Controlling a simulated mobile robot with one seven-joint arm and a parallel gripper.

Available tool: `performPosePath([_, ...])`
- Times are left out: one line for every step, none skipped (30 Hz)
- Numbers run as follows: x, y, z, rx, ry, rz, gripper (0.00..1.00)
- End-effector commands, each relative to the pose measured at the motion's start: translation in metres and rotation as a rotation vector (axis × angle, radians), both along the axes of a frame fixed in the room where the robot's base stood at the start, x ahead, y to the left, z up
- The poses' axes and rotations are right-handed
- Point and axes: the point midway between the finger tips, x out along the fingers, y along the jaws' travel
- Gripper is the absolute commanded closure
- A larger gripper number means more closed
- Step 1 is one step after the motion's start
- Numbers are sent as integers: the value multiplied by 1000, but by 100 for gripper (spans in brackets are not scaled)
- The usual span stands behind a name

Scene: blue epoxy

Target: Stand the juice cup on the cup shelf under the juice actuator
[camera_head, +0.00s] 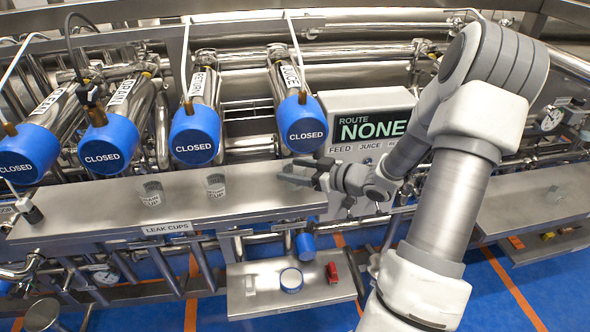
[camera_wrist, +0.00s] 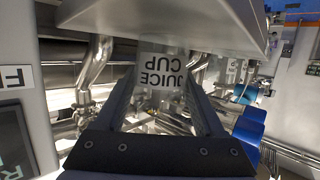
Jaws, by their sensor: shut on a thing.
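My gripper (camera_head: 289,175) is just above the right end of the long metal cup shelf (camera_head: 95,213), below the juice actuator (camera_head: 304,125), whose blue end reads CLOSED. In the wrist view my gripper (camera_wrist: 165,105) is shut on the clear juice cup (camera_wrist: 161,84). The cup's white label reads upside down in that view. The cup can hardly be made out in the head view. I cannot tell whether its base touches the shelf. The shelf's pale slab (camera_wrist: 165,14) runs along the top of the wrist view.
Two other clear cups stand on the shelf, one at the left (camera_head: 152,193) and one at the middle (camera_head: 216,186). The route display box (camera_head: 367,122) stands close behind my wrist. A lower tray (camera_head: 320,290) holds a blue round item (camera_head: 291,280) and a red item (camera_head: 332,273).

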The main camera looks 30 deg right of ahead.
Motion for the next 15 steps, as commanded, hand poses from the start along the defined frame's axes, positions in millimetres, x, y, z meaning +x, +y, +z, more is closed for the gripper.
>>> performPosePath([0,0,-1,0,-1,0,82])
performPosePath([0,0,-2,0,-1,0,82])
performPosePath([0,0,-2,-1,-2,0,82])
performPosePath([0,0,-2,-1,-2,0,82])
performPosePath([0,0,-1,-1,-2,0,82])
performPosePath([0,0,-1,-1,-2,0,82])
performPosePath([0,0,-1,-1,-2,0,82])
performPosePath([0,0,-2,-1,-2,0,82])
performPosePath([0,0,-2,-2,-1,0,82])
performPosePath([0,0,-3,-2,-1,1,82])
performPosePath([0,0,-4,-2,-1,1,82])
performPosePath([0,0,-6,-2,-1,1,82])
performPosePath([0,0,-7,-2,-1,0,82])
performPosePath([0,0,-7,-2,-1,0,27])
performPosePath([0,0,-6,-2,-1,0,20])
